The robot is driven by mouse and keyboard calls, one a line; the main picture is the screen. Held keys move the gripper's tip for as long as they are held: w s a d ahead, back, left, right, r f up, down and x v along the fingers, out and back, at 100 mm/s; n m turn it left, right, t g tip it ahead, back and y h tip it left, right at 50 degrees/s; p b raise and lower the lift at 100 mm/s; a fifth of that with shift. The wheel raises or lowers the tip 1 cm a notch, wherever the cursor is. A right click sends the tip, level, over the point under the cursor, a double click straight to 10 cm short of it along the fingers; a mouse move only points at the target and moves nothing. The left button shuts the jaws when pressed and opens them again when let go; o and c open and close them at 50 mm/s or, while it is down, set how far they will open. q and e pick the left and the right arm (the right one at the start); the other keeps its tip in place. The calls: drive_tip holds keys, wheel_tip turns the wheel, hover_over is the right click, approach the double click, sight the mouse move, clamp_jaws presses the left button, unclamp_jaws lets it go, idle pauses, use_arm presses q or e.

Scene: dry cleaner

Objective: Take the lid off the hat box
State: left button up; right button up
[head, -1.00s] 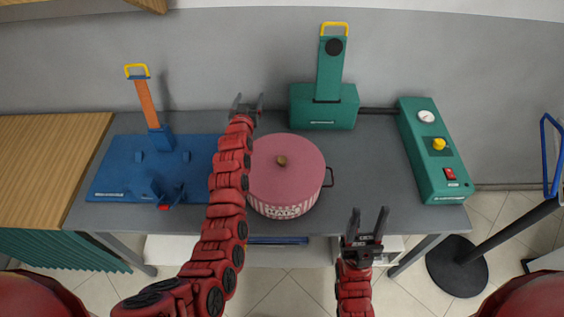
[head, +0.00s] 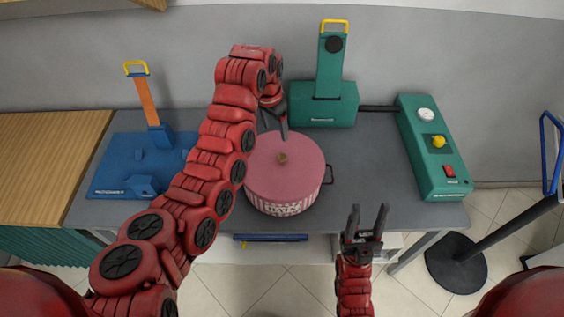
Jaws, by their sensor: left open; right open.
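The round hat box (head: 285,208) stands upright on the grey table, with pink and white stripes on its side and a dark handle at its right. Its pink lid (head: 300,177) is on top, with a small brown knob (head: 282,158) in the middle. My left gripper (head: 284,138) is open, pointing down above the lid just behind the knob; its arm hides part of it, and I cannot tell its exact height. My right gripper (head: 368,208) is open and empty in front of the table's edge, right of the box.
A blue press (head: 120,170) with an orange lever is at the left, partly behind my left arm. A green machine (head: 322,110) stands behind the box, and a green control box (head: 433,150) is at the right. The table (head: 375,160) is clear right of the box.

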use_arm(q)
drive_tip(key=b, duration=0.5)
hover_over(282, 157)
drive_tip(key=a, duration=0.1)
wheel_tip(282, 157, down, 9)
drive_tip(key=shift+r, duration=0.1)
drive_tip(key=shift+p, duration=0.3)
drive_tip(key=f+p, duration=0.1)
drive_tip(key=f, duration=0.1)
drive_tip(key=f+p, duration=0.1)
drive_tip(key=shift+s+d+f+p, duration=0.15)
drive_tip(key=shift+d+f+p, duration=0.2)
drive_tip(key=shift+f, duration=0.05)
drive_tip(key=shift+d+f, duration=0.1)
drive_tip(key=shift+f, duration=0.65)
clamp_jaws()
